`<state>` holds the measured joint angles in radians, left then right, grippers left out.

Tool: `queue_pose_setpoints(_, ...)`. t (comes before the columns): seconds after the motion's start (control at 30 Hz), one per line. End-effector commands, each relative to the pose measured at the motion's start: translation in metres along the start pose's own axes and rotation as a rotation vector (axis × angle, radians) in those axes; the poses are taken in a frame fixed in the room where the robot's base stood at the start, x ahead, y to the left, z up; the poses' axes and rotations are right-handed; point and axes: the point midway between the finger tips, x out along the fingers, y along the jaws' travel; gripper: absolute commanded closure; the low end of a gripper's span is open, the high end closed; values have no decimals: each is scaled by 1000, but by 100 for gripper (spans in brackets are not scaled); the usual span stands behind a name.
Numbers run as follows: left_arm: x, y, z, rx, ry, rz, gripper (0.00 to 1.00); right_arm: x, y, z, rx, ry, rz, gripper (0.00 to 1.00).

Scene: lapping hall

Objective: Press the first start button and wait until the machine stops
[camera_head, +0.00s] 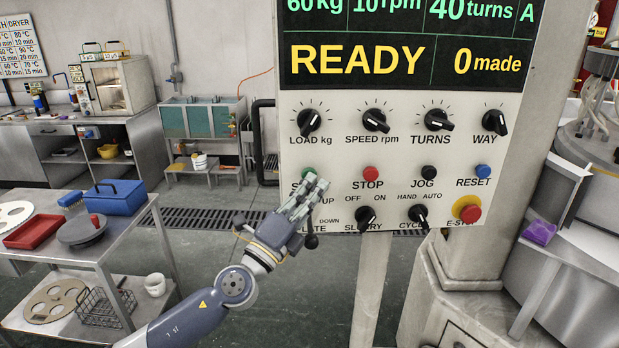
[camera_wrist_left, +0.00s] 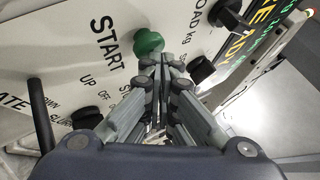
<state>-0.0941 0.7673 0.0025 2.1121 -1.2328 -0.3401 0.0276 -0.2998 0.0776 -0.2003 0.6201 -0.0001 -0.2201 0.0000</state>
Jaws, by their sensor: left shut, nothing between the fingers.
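A white control panel (camera_head: 340,150) stands in front of me. The green start button (camera_head: 309,172) is at its left, mostly hidden by my fingers in the head view. It shows clearly above the fingertips in the left wrist view (camera_wrist_left: 149,42), with the word START beside it. My left gripper (camera_head: 316,184) is shut and empty, its tips at or just short of the button; I cannot tell if they touch. The display (camera_head: 400,60) reads READY, 0 made, 60 kg, 10 rpm, 40 turns. My right gripper is not in view.
A red STOP button (camera_head: 371,173), black JOG button (camera_head: 428,172), blue RESET button (camera_head: 483,171) and red emergency stop (camera_head: 467,210) sit to the right. Knobs surround them, and a lever (camera_head: 311,240) is below my fingers. A cart (camera_head: 85,250) with trays stands left.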

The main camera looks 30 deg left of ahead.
Motion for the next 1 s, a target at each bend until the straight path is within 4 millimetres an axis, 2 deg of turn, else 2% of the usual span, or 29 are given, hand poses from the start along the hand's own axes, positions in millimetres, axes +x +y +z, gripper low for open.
queue_pose_setpoints(0.7,4,3,4,0,-2,-1,100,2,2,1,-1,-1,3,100)
queue_pose_setpoints(1.0,-3,-2,-2,-2,-1,1,100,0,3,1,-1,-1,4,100)
